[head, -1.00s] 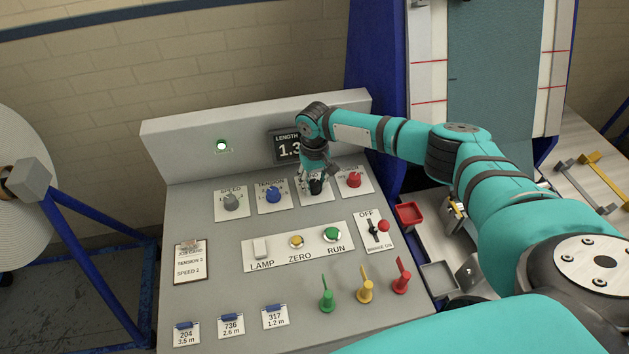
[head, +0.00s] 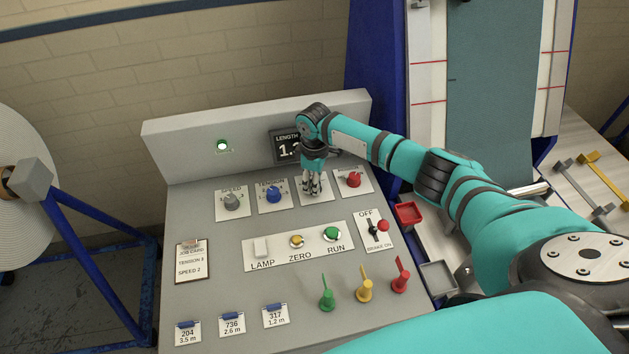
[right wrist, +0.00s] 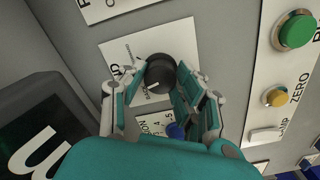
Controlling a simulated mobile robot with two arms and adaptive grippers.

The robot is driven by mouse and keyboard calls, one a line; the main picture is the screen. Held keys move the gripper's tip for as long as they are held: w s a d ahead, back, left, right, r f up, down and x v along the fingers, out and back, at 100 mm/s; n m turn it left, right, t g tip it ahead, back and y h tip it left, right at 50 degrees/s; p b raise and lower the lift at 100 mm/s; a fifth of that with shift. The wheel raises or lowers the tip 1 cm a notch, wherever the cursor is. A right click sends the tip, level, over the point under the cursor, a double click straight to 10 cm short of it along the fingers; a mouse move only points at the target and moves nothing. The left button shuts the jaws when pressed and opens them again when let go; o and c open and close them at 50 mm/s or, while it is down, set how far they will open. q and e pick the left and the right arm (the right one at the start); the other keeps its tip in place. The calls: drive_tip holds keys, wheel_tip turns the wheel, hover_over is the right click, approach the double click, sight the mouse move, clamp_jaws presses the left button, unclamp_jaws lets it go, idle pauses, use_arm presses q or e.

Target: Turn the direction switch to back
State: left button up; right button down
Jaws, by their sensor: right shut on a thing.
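The direction switch is a black round knob (right wrist: 159,70) on a white label plate (right wrist: 121,52) in the right wrist view; a short white mark shows on its face. The plate's lettering is partly covered, so I cannot read the set position. In the head view the plate (head: 325,190) is between the blue and red knobs, and the knob is hidden by my fingers. My right gripper (head: 312,188) points down at it. In the right wrist view its fingers (right wrist: 159,82) stand on both sides of the knob, shut on it. My left gripper is not in view.
The blue tension knob (head: 273,195) and the red knob (head: 353,180) sit close on either side. The length display (head: 286,147) is just behind my wrist. Buttons (head: 332,234) and the brake lever (head: 373,231) lie nearer the front.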

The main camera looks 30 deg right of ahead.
drive_tip(key=n, duration=0.6)
drive_tip(key=shift+n, duration=0.3)
idle(0.4)
